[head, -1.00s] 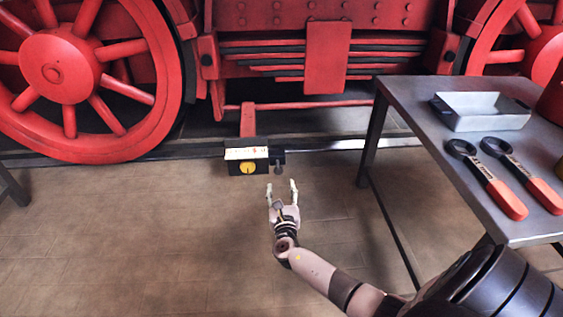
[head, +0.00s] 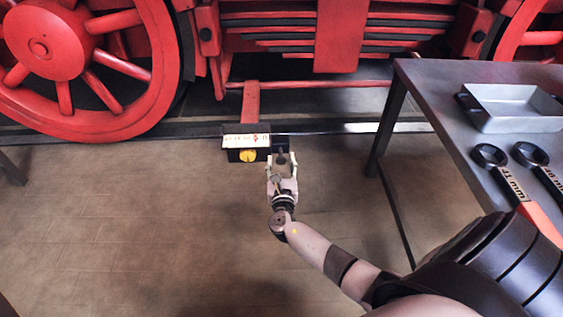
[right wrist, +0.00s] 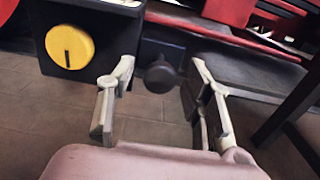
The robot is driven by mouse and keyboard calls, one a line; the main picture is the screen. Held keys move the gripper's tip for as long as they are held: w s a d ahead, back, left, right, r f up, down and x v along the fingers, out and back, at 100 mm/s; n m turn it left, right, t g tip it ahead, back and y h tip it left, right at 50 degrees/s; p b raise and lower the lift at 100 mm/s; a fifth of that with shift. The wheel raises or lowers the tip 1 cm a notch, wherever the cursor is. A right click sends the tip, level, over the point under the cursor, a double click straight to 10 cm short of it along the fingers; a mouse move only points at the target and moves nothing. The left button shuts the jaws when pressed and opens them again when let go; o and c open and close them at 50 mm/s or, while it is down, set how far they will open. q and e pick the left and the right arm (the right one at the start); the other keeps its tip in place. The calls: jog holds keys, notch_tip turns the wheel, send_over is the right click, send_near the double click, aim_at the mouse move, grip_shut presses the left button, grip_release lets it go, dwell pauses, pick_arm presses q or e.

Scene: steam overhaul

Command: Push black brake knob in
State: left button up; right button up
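The black brake knob (right wrist: 160,76) sticks out from the dark bracket at the right side of the black box (head: 237,155). In the right wrist view it lies between and beyond the open fingers; I cannot tell whether anything touches it. In the head view the knob (head: 282,160) shows between the fingertips. My right gripper (head: 282,164) is open and empty in front of it; it also shows in the right wrist view (right wrist: 162,98). The box carries a yellow round dial (right wrist: 70,46) with a black line, left of the knob. My left gripper is not in view.
Red wheels and locomotive frame (head: 340,35) rise behind the box. The floor (head: 130,230) at left is clear.

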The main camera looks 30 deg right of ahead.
grip_shut()
dwell(0.4)
